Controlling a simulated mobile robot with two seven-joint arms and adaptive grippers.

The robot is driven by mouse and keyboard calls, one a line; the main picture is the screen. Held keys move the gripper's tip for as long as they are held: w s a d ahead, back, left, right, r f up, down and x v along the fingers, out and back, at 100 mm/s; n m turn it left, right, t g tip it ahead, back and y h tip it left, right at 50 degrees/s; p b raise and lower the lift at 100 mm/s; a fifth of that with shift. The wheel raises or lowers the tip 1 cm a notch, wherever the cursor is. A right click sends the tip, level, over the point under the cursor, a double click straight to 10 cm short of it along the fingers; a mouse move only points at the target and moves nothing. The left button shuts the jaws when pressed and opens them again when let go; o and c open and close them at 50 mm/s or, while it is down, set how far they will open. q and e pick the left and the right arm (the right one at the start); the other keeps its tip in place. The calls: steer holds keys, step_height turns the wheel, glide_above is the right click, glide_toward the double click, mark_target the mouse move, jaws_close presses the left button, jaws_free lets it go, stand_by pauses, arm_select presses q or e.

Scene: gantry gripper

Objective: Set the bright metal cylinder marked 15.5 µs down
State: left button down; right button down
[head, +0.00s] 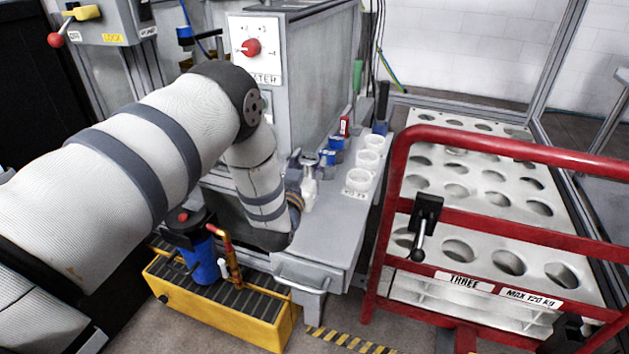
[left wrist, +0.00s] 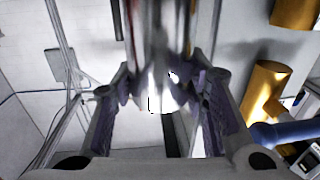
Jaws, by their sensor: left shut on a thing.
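In the left wrist view a bright, shiny metal cylinder (left wrist: 158,40) stands between the two fingers of my left gripper (left wrist: 160,85), which is shut on it. Its far end runs out of the picture, and I cannot read a marking on it. In the head view my left arm comes in from the left, and my left gripper (head: 308,190) is at the left edge of a grey bench (head: 325,225). There the cylinder is small and hard to tell from the gripper. I cannot tell whether it touches anything beneath. My right gripper is not in view.
White ring holders (head: 360,180) stand in a row on the bench, with blue items (head: 333,150) behind. A grey cabinet with a red knob (head: 251,47) rises behind. A red railing (head: 480,215) fronts a rack with round holes (head: 457,190). A yellow tray (head: 220,310) sits low in front.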

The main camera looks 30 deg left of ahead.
mark_target(311, 174)
arm_select(q)
steer(key=shift+w+f, duration=0.15)
steer(key=shift+w, duration=0.1)
steer(key=f, duration=0.1)
steer(key=f+b, duration=0.1)
steer(key=f, duration=0.1)
steer(key=shift+w+f, duration=0.2)
steer(key=shift+f, duration=0.1)
steer(key=shift+r, duration=0.1)
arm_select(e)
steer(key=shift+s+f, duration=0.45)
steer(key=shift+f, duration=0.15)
